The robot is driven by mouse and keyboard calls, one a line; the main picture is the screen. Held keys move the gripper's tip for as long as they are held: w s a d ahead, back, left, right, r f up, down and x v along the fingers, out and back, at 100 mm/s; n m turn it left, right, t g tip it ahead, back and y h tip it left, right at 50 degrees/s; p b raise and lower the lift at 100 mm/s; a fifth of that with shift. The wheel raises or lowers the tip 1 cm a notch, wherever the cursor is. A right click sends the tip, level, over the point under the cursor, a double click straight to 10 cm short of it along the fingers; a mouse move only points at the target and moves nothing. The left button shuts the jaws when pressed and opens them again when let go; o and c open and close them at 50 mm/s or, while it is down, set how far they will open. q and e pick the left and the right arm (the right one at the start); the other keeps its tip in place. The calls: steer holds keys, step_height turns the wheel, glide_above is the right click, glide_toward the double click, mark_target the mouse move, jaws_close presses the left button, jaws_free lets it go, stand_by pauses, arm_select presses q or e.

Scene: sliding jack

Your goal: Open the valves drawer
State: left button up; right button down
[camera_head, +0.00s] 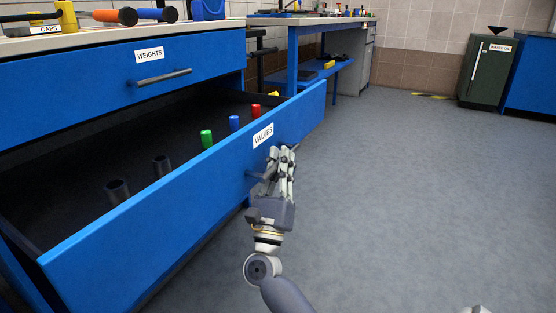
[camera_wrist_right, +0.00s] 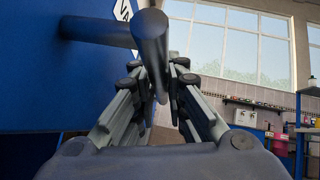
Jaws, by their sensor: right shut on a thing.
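The blue valves drawer (camera_head: 165,222), with its "VALVES" label (camera_head: 263,135), stands pulled well out below the weights drawer (camera_head: 90,88). Inside it are green (camera_head: 206,139), blue (camera_head: 234,123) and red (camera_head: 256,111) pieces at the far end, and dark round tubes (camera_head: 117,191) nearer. My right gripper (camera_head: 281,158) is at the drawer's front and shut on its dark bar handle. In the right wrist view the handle (camera_wrist_right: 152,45) runs between the fingers (camera_wrist_right: 157,85). The gripper hides part of the handle in the head view. My left gripper is out of view.
The weights drawer's handle (camera_head: 160,78) sits above the open drawer. Tools and a "CAPS" label lie on the worktop (camera_head: 110,31). Another bench (camera_head: 295,20) and a dark green waste oil cabinet (camera_head: 486,72) stand farther back. The grey floor (camera_head: 420,190) to the right is clear.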

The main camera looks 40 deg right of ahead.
steer(key=shift+f, duration=0.1)
steer(key=c, duration=1.6)
jaws_free()
steer(key=shift+a, duration=0.1)
steer(key=v, duration=1.2)
